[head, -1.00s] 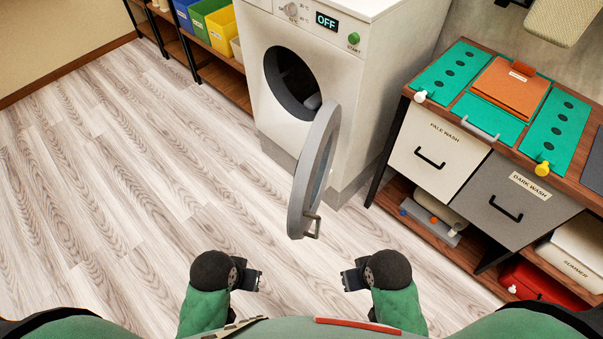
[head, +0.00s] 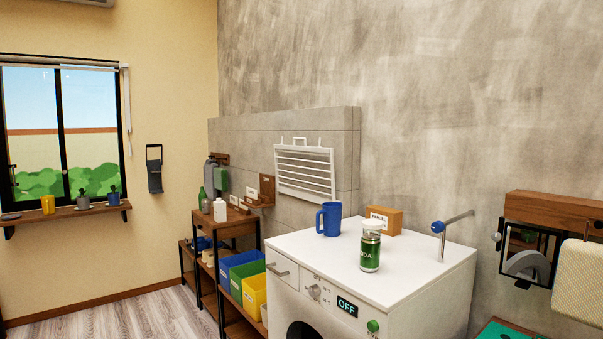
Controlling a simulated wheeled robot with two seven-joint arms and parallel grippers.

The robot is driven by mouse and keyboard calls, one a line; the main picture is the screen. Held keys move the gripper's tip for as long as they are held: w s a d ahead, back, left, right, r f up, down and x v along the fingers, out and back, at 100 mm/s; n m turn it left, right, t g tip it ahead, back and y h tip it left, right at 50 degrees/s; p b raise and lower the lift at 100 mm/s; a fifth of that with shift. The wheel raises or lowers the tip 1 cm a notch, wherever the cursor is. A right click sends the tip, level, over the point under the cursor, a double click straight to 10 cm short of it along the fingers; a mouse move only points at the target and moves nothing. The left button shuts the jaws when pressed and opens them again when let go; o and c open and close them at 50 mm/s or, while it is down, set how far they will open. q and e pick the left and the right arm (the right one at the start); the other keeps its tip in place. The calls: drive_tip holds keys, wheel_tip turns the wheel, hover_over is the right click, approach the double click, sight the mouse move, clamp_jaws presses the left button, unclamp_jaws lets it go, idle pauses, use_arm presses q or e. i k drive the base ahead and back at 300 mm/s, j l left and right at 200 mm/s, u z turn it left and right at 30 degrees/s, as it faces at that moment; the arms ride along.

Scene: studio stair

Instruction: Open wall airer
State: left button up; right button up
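The wall airer (head: 305,171) is a white slatted rack with a handle at its top. It looks folded flat against the grey wall panel, behind and to the left of the washing machine (head: 385,268). Neither of my grippers shows in the head view now, so their distance from the airer cannot be seen.
On the washer top stand a blue mug (head: 329,218), a green-labelled soda jar (head: 370,246) and a small wooden box (head: 384,220). Shelves with coloured bins (head: 242,272) stand left of the washer, below the airer. Free floor (head: 150,310) shows at lower left.

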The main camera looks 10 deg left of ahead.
sight(318, 149)
drive_tip(key=i+j, duration=0.15)
drive_tip(key=j, duration=0.4)
drive_tip(key=i+j+z, duration=0.15)
drive_tip(key=j, duration=0.9)
drive_tip(key=i+j+z, duration=0.1)
drive_tip(key=j, duration=0.45)
drive_tip(key=i+j+z, duration=0.1)
drive_tip(key=i+j, duration=0.45)
drive_tip(key=i+j+z, duration=0.15)
drive_tip(key=i+j, duration=0.4)
drive_tip(key=j, duration=0.1)
